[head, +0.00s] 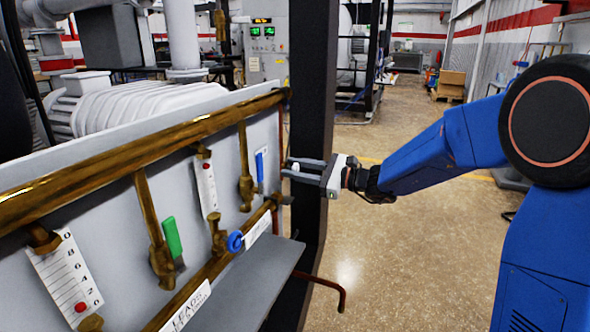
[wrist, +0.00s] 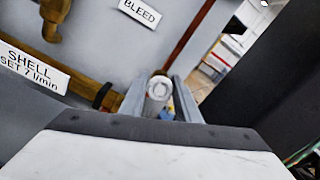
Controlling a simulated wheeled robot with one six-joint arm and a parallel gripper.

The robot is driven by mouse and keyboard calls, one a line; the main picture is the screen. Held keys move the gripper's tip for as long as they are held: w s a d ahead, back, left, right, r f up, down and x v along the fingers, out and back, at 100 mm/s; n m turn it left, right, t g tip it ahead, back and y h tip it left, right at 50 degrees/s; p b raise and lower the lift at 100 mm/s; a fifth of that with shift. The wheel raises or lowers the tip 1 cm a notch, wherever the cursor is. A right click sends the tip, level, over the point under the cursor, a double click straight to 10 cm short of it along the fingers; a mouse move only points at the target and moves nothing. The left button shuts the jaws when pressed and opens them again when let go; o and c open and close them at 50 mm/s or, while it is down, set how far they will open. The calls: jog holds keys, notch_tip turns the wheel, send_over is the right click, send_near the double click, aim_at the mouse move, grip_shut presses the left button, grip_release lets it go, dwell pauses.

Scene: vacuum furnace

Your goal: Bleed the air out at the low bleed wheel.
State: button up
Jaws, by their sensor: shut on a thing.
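My gripper (head: 308,168) is at the right end of the panel, in front of the dark post. Its fingers are shut on a small pale round-ended piece, which shows between them in the wrist view (wrist: 158,92). I cannot tell whether this piece is the bleed wheel. A speck of blue shows just below it. A BLEED label (wrist: 141,12) is on the panel above, and a reddish-brown pipe (wrist: 188,40) runs down beside it. In the head view, a blue wheel (head: 235,241) sits on the lower brass pipe, left of and below my gripper, apart from it.
The grey panel (head: 110,170) carries brass pipes, flow scales, a green lever (head: 172,237) and a blue lever (head: 260,170). The SHELL label (wrist: 30,68) is at left in the wrist view. The dark post (head: 315,90) stands close by. Open floor (head: 420,260) lies to the right.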

jog(key=n, duration=0.6)
jog(key=shift+f, duration=0.1)
jog(key=n, duration=0.7)
jog(key=shift+f, duration=0.1)
dwell(0.5)
jog(key=o, duration=1)
jog(key=shift+o, duration=0.2)
jog(key=v, duration=1.7)
jog(key=shift+d, duration=0.2)
jog(key=shift+s, duration=0.15)
